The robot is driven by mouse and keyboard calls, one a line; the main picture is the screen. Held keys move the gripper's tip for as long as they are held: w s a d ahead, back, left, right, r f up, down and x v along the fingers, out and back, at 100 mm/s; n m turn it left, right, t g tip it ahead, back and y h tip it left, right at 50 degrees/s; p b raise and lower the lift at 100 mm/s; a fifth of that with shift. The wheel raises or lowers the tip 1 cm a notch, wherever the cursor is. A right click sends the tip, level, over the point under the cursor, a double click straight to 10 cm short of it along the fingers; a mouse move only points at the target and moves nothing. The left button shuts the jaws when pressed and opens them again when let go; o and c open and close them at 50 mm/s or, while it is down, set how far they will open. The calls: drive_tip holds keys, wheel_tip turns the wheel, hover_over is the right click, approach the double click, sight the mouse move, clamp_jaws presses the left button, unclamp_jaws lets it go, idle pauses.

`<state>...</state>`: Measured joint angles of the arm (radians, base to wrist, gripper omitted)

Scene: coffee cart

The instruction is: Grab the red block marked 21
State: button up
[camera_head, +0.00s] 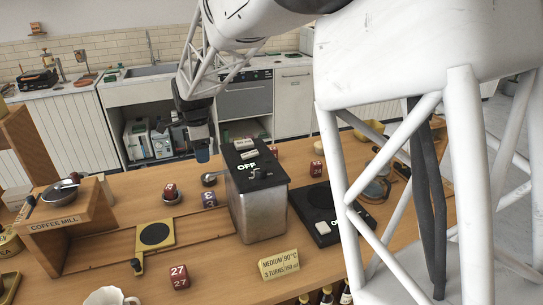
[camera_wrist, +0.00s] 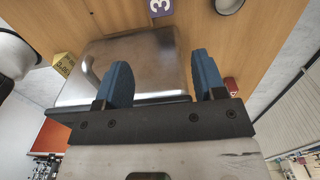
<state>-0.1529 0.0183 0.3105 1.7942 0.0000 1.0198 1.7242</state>
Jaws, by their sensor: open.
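Several red blocks stand on the cart. One marked 27 (camera_head: 179,277) is at the front. I cannot read a 21 on any. In the wrist view a red block (camera_wrist: 231,86) lies just beyond the right finger, its number unreadable. My gripper (camera_head: 202,152) is raised behind and left of the box. Its blue fingers (camera_wrist: 162,75) are apart and empty.
The tall metal box (camera_head: 258,210) with a switch top is an obstacle mid-cart.

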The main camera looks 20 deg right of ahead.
wheel_tip(320, 180, up, 5)
drive_tip(key=m, duration=0.1)
hover_over(273, 149)
wheel_tip(273, 149, down, 15)
drive_tip(key=shift+d+f, duration=0.1)
drive_tip(key=shift+f, duration=0.2)
drive_tip(key=shift+f, duration=0.1)
drive_tip(key=shift+f, duration=1.2)
drive_tip(key=shift+f, duration=0.1)
